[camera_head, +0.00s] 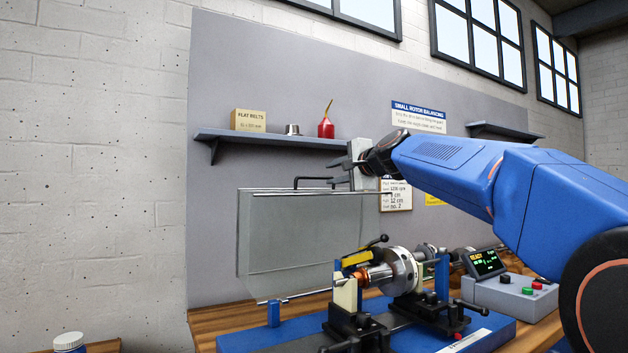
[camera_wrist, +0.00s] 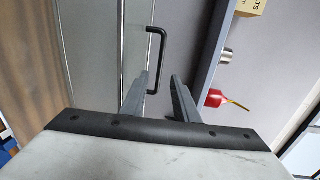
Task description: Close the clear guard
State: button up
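The clear guard (camera_head: 300,235) is a see-through panel standing raised behind and left of the rotor (camera_head: 400,270), which is uncovered. Its black bar handle (camera_head: 310,178) runs along the top edge. The guard (camera_wrist: 100,45) and handle (camera_wrist: 163,55) also show in the wrist view. My gripper (camera_head: 331,173) is at the right end of the handle, with its fingers pointing left. In the wrist view my gripper (camera_wrist: 159,75) is open, and the handle's near end shows in the gap between the fingertips. I cannot tell whether the fingers touch it.
A wall shelf (camera_head: 270,138) behind my gripper holds a flat belts box (camera_head: 248,120), a metal cup (camera_head: 292,130) and a red oil can (camera_head: 326,128). A control box (camera_head: 510,296) with a display stands right of the rotor.

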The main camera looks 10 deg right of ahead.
aim_at(317, 178)
jog(key=x, duration=1.1)
jog(key=shift+d, duration=0.1)
jog(key=shift+s, duration=0.1)
grip_shut()
